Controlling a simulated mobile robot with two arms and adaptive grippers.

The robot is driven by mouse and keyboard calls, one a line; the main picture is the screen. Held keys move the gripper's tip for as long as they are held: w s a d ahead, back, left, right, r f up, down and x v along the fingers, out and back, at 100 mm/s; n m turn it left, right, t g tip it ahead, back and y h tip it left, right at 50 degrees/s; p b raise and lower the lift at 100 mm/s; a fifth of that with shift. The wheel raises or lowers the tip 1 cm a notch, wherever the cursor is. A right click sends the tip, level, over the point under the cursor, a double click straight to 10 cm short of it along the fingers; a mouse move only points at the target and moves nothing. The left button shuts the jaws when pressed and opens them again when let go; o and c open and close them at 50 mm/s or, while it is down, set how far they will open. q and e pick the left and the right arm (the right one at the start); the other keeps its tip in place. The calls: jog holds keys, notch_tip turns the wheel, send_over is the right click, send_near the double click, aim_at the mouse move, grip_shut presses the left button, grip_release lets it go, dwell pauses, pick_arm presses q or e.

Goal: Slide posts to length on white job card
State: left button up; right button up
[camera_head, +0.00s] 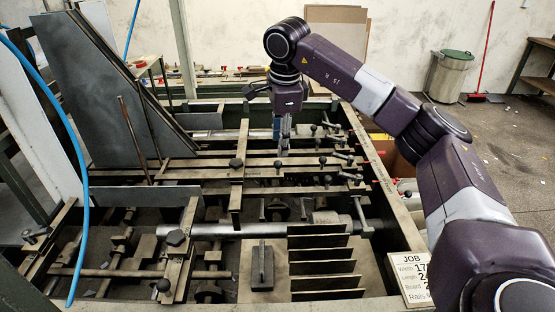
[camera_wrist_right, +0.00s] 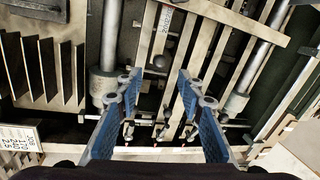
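The white job card (camera_head: 411,272) lies at the feeder's front right corner, partly cut off by my arm; it reads JOB, Width, Length, Board and Rails. It also shows in the right wrist view (camera_wrist_right: 20,139). Several dark-knobbed posts stand on the feeder's rails, one on the middle crossbar (camera_head: 236,164) and another just below my gripper (camera_head: 278,166). My right gripper (camera_head: 282,142) points down above the rails. My left gripper is not in view.
Dark sloped plates (camera_head: 85,90) rise at the back left. A blue hose (camera_head: 72,130) hangs at the left. Upright fins (camera_head: 322,268) and a block with a handle (camera_head: 262,268) stand at the front. Red-tipped levers line the right frame rail (camera_head: 385,185).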

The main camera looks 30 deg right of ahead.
aim_at(279, 162)
jog(key=f, duration=0.2)
jog(key=w+f+p, duration=0.1)
jog(key=f, duration=0.2)
jog(key=f+p, duration=0.1)
jog(key=f, duration=0.1)
jog(key=shift+w+d+f, duration=0.15)
jog(key=shift+d+f, duration=0.1)
jog(key=shift+c, duration=0.5)
grip_shut()
